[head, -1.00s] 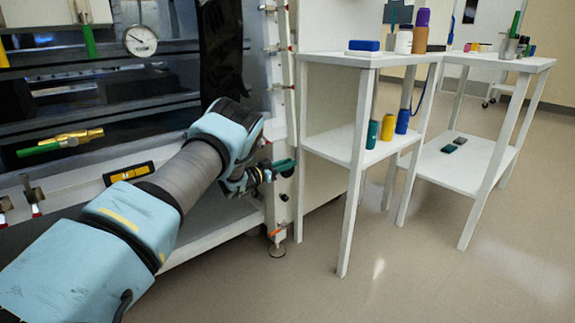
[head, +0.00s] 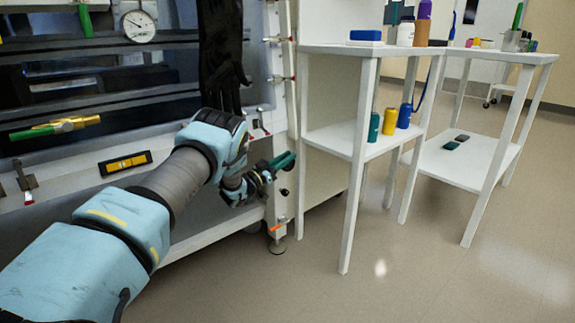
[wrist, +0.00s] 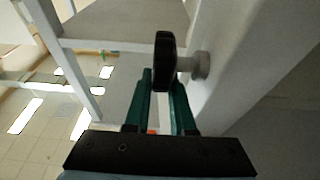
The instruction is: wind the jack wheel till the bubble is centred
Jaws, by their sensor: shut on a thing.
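The jack wheel (wrist: 166,60) is a black disc on a short pale stub at a white post in the wrist view. My gripper (wrist: 160,76) has its two green fingers closed around the wheel's rim, one on each side. In the head view my gripper (head: 284,160) is at the right-hand post of the glovebox frame, and the held wheel cannot be made out there. The spirit level (head: 125,163) is a yellow vial in a black holder on the white front rail, left of my forearm. The bubble's position is too small to tell.
A dial gauge (head: 139,26) and a black glove (head: 221,60) are on the glovebox above my arm. A small black knob (head: 284,192) and an orange lever (head: 278,227) sit below my gripper. A white shelf stand (head: 337,139) with bottles stands close right. Open floor lies in front.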

